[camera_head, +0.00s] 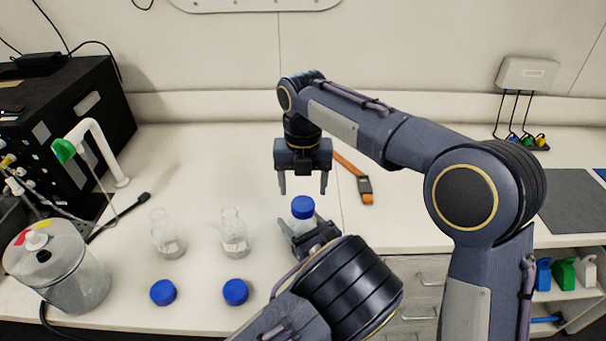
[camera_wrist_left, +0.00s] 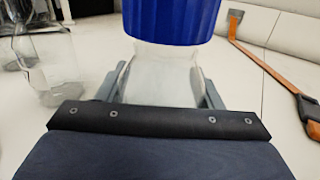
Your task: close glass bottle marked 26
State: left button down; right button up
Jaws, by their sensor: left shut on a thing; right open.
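A glass bottle (camera_wrist_left: 160,78) with a blue cap (camera_head: 303,207) on its top stands upright on the white bench. My left gripper (camera_head: 302,230) is shut on this bottle's body, below the cap. The blue cap also fills the top of the left wrist view (camera_wrist_left: 170,18). My right gripper (camera_head: 303,184) is open and empty, pointing down above and just behind the cap. Two other glass bottles stand uncapped to the left, one at the middle (camera_head: 234,238) and one farther left (camera_head: 167,240). I cannot read the number 26 on any bottle.
Two loose blue caps lie on the bench front, one on the left (camera_head: 163,292) and one on the right (camera_head: 235,292). A clear round container (camera_head: 62,270) stands at the far left. An orange-handled tool (camera_head: 357,181) lies behind the grippers. The bench to the right is mostly clear.

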aim_at(303, 203)
jog(key=shift+f, duration=2.7)
jog(key=shift+c, duration=0.3)
